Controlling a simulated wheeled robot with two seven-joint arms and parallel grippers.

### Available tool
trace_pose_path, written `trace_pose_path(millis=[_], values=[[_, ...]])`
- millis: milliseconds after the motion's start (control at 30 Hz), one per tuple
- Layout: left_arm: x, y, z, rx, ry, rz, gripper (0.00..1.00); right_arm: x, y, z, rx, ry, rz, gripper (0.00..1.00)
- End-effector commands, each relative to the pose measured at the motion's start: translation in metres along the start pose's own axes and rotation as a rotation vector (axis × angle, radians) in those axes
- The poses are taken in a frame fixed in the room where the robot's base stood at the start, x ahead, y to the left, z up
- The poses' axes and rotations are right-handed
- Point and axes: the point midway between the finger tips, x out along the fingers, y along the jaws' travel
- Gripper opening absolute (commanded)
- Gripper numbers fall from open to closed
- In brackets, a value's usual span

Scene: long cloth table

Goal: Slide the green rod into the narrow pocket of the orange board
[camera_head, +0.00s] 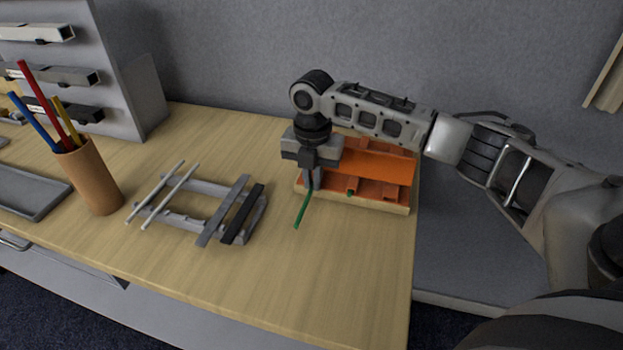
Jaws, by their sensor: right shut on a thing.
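The green rod (301,211) is thin and shows in front of the orange board's left front edge, tilted, its lower end toward the table's front. My right gripper (312,183) points down at the board's left end and is shut on the rod's upper part. The orange board (380,165) lies on a pale base at the table's right edge, with several pockets along its front. A small green spot shows near its middle front pocket. My arm hides the board's back left part. I cannot tell whether the rod touches the board. My left gripper is not in view.
A grey rack (180,213) with light and dark bars lies left of the board. A brown cup (90,180) of coloured sticks, a grey tray (30,190) and a grey shelf unit (130,75) stand further left. The table's front right (330,275) is clear.

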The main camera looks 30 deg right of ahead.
Motion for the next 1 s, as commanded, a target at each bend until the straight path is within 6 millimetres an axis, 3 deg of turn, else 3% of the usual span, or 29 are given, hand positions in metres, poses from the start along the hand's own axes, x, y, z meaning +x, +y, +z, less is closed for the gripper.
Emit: trace_pose_path(millis=[67, 100, 167, 567, 767, 1000], values=[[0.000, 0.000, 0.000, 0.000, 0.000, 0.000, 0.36, 0.000, 0.000, 0.003, 0.002, -0.003, 0.002, 0.00], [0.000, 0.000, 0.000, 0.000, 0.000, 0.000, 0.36, 0.000, 0.000, 0.003, 0.001, -0.004, 0.002, 0.19], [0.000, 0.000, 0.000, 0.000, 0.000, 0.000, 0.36, 0.000, 0.000, 0.003, 0.002, -0.004, 0.001, 0.33], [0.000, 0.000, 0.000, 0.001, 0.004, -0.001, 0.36, 0.000, 0.000, 0.002, 0.001, -0.003, 0.000, 0.33], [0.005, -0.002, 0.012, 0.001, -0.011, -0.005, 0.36, -0.036, 0.001, 0.003, 0.000, -0.006, 0.006, 0.33], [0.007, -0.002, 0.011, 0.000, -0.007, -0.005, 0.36, -0.096, 0.001, 0.003, 0.001, -0.006, 0.005, 0.33]])
